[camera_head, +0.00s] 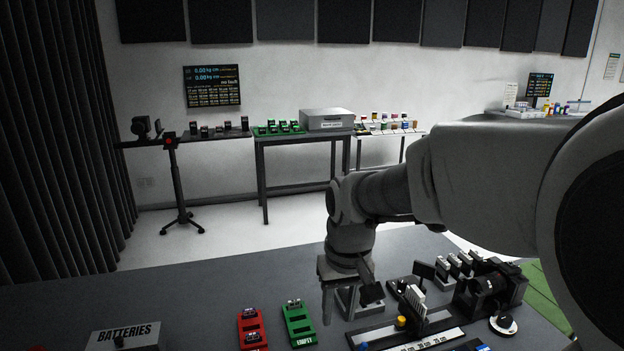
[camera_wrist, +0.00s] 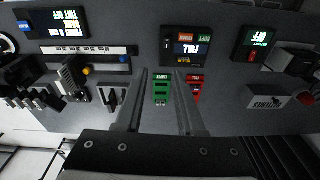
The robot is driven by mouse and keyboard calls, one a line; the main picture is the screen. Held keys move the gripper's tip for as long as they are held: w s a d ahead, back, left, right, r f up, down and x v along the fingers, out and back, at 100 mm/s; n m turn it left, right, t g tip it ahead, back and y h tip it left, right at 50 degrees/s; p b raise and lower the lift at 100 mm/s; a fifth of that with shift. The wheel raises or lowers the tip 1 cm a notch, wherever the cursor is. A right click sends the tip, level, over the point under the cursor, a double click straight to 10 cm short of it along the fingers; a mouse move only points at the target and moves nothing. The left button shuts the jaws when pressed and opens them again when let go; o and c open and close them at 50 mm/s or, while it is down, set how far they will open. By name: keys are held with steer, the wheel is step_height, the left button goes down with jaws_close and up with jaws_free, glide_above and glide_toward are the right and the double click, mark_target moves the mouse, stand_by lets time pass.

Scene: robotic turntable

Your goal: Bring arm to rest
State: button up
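My arm reaches in from the right in the head view and bends down over the grey table (camera_head: 190,290). My gripper (camera_head: 338,303) points down over the table, behind and right of the green battery holder (camera_head: 299,326). In the wrist view my gripper (camera_wrist: 161,75) has its two fingers apart, with a clear gap and nothing held between them. The green holder (camera_wrist: 161,90) shows through that gap, below the fingers. The red holder (camera_wrist: 195,88) shows beside the finger on the right. The exact height of the fingertips above the table is hard to tell.
A camera (camera_head: 490,287), a yellow knob (camera_head: 401,321) and small upright parts stand right of my gripper. A box marked BATTERIES (camera_head: 122,339) is at the front left. A tripod (camera_head: 178,190) and a side table (camera_head: 300,137) stand at the back.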

steer(key=s+d+r+m+t, duration=0.1)
steer(key=s+d+r+t, duration=0.1)
steer(key=s, duration=0.6)
steer(key=s+d+r+m+t, duration=0.1)
steer(key=s+d+r+t, duration=0.1)
steer(key=s+d+r, duration=0.2)
steer(key=s+d, duration=0.3)
steer(key=shift+s+r+m+h, duration=0.3)
steer(key=shift+s, duration=0.05)
stand_by(0.6)
